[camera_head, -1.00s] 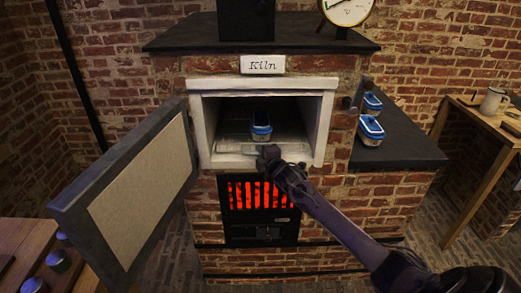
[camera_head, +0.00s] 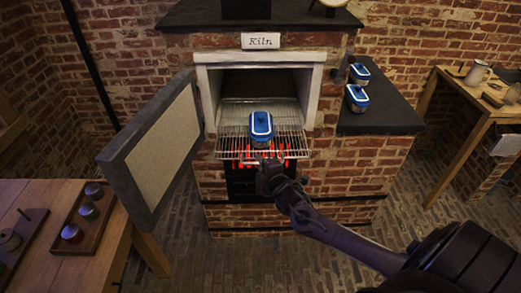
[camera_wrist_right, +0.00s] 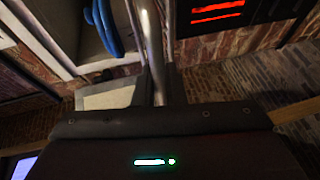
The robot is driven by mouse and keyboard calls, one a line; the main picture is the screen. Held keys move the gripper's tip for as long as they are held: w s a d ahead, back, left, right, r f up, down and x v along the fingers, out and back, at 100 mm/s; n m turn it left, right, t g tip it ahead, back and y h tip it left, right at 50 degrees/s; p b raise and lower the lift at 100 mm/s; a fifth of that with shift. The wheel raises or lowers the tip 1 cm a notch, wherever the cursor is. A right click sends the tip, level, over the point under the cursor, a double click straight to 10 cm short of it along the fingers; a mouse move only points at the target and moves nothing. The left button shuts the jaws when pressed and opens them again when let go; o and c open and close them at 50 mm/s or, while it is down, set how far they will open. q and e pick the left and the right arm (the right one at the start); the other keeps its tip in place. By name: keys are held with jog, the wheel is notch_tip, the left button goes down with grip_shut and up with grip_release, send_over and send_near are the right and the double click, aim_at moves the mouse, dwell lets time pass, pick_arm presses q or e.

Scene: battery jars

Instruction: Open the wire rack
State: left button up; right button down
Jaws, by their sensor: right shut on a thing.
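The wire rack (camera_head: 232,143) is drawn out of the kiln (camera_head: 205,95) mouth and sticks out in front, level. A blue-lidded jar (camera_head: 262,128) stands upright on it near the front. My right gripper (camera_head: 264,166) is at the rack's front edge, shut on its front bar. In the right wrist view the bar (camera_wrist_right: 152,45) runs up between the fingers, and part of the blue jar (camera_wrist_right: 108,28) shows at the upper left. My left gripper is not in view.
The kiln door (camera_head: 155,150) stands open at the left. Two more blue-lidded jars (camera_head: 357,98) stand on the dark side shelf (camera_head: 385,118). A wooden table (camera_head: 95,265) with a tray of small jars (camera_head: 80,222) is at the lower left. The floor in front is clear.

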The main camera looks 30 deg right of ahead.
jog(key=shift+s+a+p, duration=0.3)
jog(key=shift+s+a, duration=0.25)
jog(key=shift+s, duration=0.35)
jog(key=c, duration=1.8)
grip_release()
jog(key=shift+o, duration=0.2)
jog(key=b+v, duration=0.1)
jog(key=v, duration=0.6)
jog(key=shift+s, duration=0.4)
